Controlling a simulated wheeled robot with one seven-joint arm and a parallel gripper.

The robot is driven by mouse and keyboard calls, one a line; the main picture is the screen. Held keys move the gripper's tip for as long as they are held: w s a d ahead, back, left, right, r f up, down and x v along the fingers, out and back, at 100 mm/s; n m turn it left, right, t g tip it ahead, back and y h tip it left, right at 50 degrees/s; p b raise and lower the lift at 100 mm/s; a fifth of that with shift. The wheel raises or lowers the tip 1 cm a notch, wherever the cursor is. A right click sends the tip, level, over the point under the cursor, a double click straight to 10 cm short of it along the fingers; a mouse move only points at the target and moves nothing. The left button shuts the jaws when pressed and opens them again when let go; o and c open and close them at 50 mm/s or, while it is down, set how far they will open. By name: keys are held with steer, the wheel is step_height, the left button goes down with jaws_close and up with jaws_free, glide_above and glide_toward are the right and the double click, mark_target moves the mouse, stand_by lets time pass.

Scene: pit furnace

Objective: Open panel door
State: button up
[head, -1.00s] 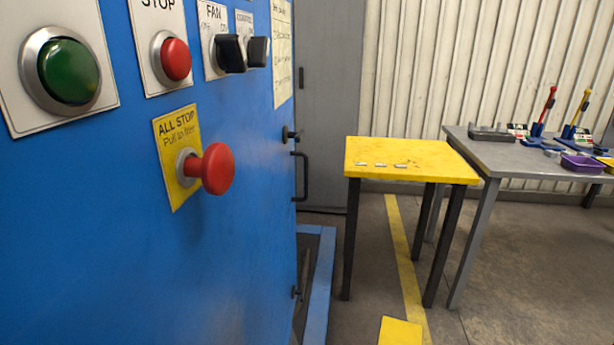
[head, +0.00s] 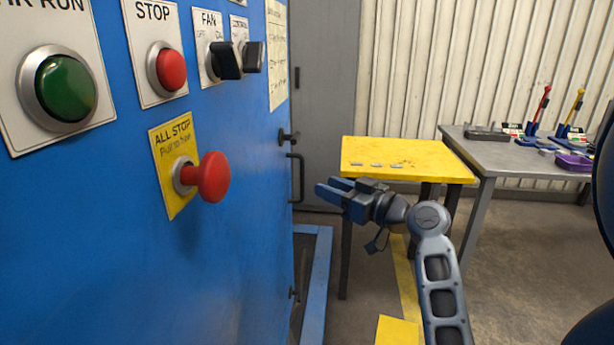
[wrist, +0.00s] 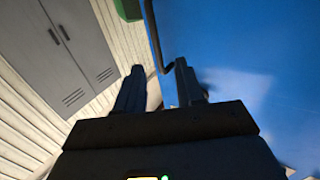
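The blue panel door (head: 235,255) fills the left of the head view and looks shut. A black bar handle (head: 297,178) stands near its right edge, with a small dark latch knob (head: 288,137) above it. My gripper (head: 328,190) is open and empty, just right of the handle in the head view, fingers pointing left. In the wrist view my gripper (wrist: 160,82) shows two fingers apart. A dark curved bar, likely the handle (wrist: 153,35), lies ahead between and beyond the fingertips. I cannot tell whether it touches them; it looks apart.
The panel carries a red all-stop knob (head: 213,177), a green button (head: 65,87), a red stop button (head: 171,69) and black switches (head: 226,61). A yellow table (head: 405,157) stands behind my gripper, with a grey table (head: 490,160) to its right. Grey cabinet doors (wrist: 75,45) show in the wrist view.

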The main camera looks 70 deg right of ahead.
steer(key=p+x, duration=0.1)
steer(key=x, duration=0.6)
steer(key=shift+w+d+r+p, duration=0.2)
steer(key=shift+w+d+p, duration=0.1)
steer(key=shift+p, duration=0.1)
jaws_close()
stand_by(0.4)
